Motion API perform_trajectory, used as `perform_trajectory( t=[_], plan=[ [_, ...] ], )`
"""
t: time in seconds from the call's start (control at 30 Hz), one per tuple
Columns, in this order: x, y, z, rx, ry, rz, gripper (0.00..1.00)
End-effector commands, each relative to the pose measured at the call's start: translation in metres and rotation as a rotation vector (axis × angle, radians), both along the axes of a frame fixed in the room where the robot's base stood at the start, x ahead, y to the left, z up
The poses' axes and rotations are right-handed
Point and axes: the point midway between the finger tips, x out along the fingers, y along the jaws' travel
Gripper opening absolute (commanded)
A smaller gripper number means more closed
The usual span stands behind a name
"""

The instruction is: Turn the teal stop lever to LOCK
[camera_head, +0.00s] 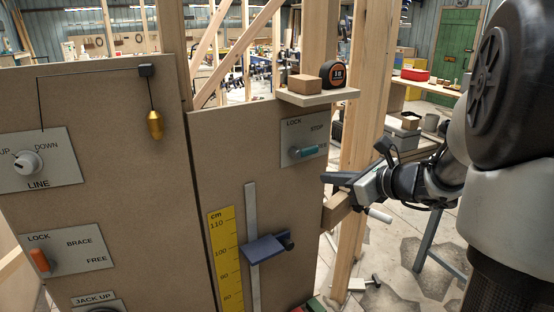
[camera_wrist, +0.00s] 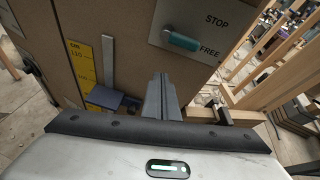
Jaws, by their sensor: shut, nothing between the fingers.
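The teal stop lever (camera_head: 308,151) sits on a grey plate (camera_head: 293,133) marked LOCK and STOP, high on the right brown panel. Its handle points to the right, away from the LOCK word. In the wrist view the teal lever (camera_wrist: 183,41) lies near the words STOP and FREE; LOCK is out of that view. My gripper (camera_head: 325,178) is shut and empty, below and right of the lever and apart from it. In the wrist view my closed fingers (camera_wrist: 161,80) are below the lever plate.
A small shelf (camera_head: 318,97) above the plate holds a wooden block (camera_head: 304,84) and a tape measure (camera_head: 334,74). A yellow ruler (camera_head: 226,258) and a blue slider (camera_head: 264,249) are lower left. Wooden posts stand behind. An orange lever (camera_head: 40,260) is on the left panel.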

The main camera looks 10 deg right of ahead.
Motion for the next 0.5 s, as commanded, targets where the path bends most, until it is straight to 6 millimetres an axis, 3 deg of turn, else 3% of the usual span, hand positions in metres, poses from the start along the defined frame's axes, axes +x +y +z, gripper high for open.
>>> perform_trajectory(
  t=[0.03, 0.13, 0.5],
  plan=[
    [0.005, -0.014, -0.004, 0.056, 0.012, -0.049, 0.0],
    [0.012, -0.028, -0.006, 0.124, 0.019, -0.105, 0.0],
    [0.014, -0.031, -0.006, 0.147, 0.019, -0.12, 0.0]
  ],
)
